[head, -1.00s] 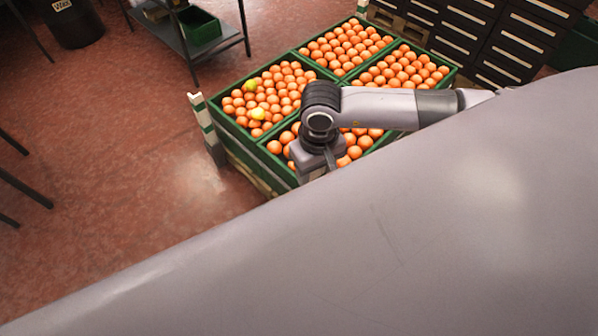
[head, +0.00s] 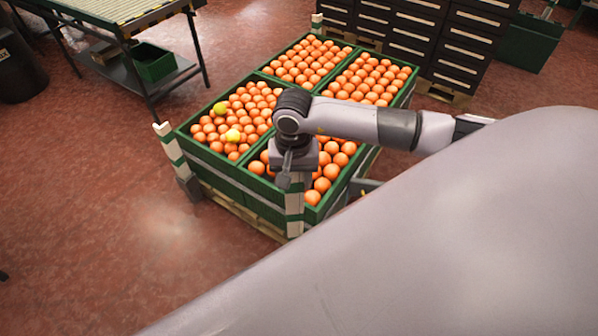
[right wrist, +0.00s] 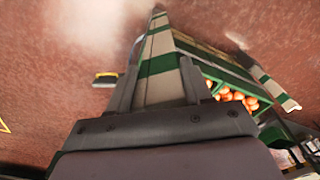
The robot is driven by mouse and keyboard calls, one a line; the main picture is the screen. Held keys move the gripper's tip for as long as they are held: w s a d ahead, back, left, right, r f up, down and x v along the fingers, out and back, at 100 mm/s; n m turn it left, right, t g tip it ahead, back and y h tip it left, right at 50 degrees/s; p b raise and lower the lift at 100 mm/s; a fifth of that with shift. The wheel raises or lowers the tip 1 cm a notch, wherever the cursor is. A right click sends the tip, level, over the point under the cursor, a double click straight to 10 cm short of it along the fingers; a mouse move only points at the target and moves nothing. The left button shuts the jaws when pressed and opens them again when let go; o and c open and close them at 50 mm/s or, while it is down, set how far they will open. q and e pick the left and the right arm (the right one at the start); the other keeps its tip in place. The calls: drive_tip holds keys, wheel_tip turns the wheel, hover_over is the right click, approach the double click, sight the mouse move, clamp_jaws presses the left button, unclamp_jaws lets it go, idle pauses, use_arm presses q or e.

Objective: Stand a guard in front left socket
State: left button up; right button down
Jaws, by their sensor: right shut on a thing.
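My right gripper (head: 291,184) is above the near corner of the crate stack. It is shut on a white guard with green bands (head: 295,212), which hangs upright below it along that corner. In the right wrist view the guard (right wrist: 160,62) runs away between the two fingers (right wrist: 158,88). Its lower end is near the pallet corner; I cannot tell whether it is in a socket. A second striped guard (head: 171,150) stands at the left corner, and it also shows in the right wrist view (right wrist: 268,78). A third guard (head: 316,22) stands at the back corner. My left gripper is out of view.
Green crates (head: 212,160) full of oranges stand on a wooden pallet (head: 250,220); two yellow fruits (head: 233,136) lie in the left one. A table with a shelf (head: 125,65) is behind left, dark drawer cabinets (head: 410,35) behind. The floor at left is clear.

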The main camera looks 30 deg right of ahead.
use_arm(q)
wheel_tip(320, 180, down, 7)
drive_tip(key=b, duration=0.7)
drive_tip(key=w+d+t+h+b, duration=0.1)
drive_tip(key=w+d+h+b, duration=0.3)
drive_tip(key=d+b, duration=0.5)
drive_tip(key=b, duration=0.3)
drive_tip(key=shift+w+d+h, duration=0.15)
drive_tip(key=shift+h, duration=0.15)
use_arm(e)
drive_tip(key=w+d+f+m, duration=0.2)
drive_tip(key=f+m, duration=0.1)
drive_tip(key=f, duration=0.9)
drive_tip(key=w+d+f+m, duration=0.1)
drive_tip(key=d+f+m, duration=0.1)
drive_tip(key=f, duration=0.9)
drive_tip(key=shift+w+f+m, duration=0.35)
drive_tip(key=shift+w+m, duration=0.05)
drive_tip(key=shift+m, duration=0.5)
